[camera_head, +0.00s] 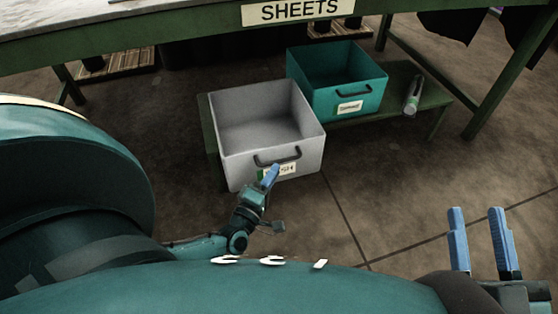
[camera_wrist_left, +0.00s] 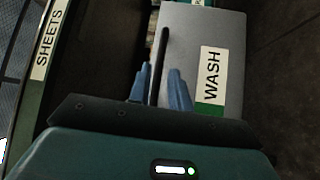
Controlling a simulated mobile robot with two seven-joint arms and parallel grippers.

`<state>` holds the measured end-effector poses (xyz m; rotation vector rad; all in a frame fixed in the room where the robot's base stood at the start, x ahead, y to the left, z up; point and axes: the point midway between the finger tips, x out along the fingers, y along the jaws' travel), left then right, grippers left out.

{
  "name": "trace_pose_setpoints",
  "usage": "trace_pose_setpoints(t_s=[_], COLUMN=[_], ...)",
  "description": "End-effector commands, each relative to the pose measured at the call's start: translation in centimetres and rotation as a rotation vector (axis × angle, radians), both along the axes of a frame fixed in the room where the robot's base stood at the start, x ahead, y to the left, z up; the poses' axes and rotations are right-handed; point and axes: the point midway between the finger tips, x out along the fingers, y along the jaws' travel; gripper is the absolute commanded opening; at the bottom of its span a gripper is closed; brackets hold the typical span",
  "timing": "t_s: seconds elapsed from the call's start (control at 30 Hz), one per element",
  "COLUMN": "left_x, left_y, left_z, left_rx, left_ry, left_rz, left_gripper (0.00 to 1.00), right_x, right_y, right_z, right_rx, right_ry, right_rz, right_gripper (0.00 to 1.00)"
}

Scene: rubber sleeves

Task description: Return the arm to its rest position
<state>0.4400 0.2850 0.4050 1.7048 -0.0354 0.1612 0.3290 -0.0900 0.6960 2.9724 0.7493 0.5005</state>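My left gripper (camera_head: 270,174) is in front of the grey bin (camera_head: 238,168), at its black handle (camera_head: 278,156) and partly over its label. In the left wrist view the two blue fingers (camera_wrist_left: 159,82) are apart, one on each side of the dark handle bar (camera_wrist_left: 162,50), with gaps showing. Whether a finger touches the bar I cannot tell. The bin's front with its "WASH" label (camera_wrist_left: 211,77) shows to the right there. My right gripper (camera_head: 481,238) is at the lower right of the head view, its blue fingers apart and nothing between them.
The grey bin stands on a low green shelf (camera_head: 437,97) beside a teal bin (camera_head: 355,97). A grey cylindrical object (camera_head: 412,96) lies to the right. A green table (camera_head: 180,22) with a "SHEETS" sign (camera_head: 298,10) rises behind. The floor (camera_head: 400,190) between my grippers is clear.

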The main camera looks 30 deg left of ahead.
Motion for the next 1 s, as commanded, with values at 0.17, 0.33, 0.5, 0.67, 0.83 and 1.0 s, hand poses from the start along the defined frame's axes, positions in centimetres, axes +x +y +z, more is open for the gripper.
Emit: trace_pose_setpoints(t_s=[0.17, 0.33, 0.5, 0.67, 0.83, 1.0], left_x=[-1.8, -2.0, -2.0, -2.0, -2.0, -2.0], left_y=[-0.1, -0.2, -0.2, -0.2, -0.2, -0.2], left_z=[-0.2, -0.3, -0.3, -0.3, 0.7, 5.8], left_rx=[-0.001, -0.001, -0.001, -0.001, -0.001, -0.001], left_ry=[0.001, -0.001, -0.001, -0.001, -0.001, -0.002], left_rz=[0.0, 0.0, 0.0, 0.0, 0.0, 0.0], left_gripper=[0.2, 0.2, 0.2, 0.2, 0.2, 0.2], right_x=[-0.4, -0.5, -0.5, -0.5, -0.3, -0.1], right_y=[0.1, 0.2, 0.2, 0.2, 0.1, -0.7], right_z=[-0.9, -1.5, -1.4, -1.3, -0.6, 0.4], right_rx=[0.013, 0.013, 0.014, 0.015, 0.007, -0.07], right_ry=[0.061, 0.082, 0.082, 0.075, 0.079, 0.169], right_rz=[-0.003, -0.004, -0.003, -0.003, -0.011, -0.061], right_gripper=[0.36, 0.36, 0.36, 0.36, 0.36, 0.36])
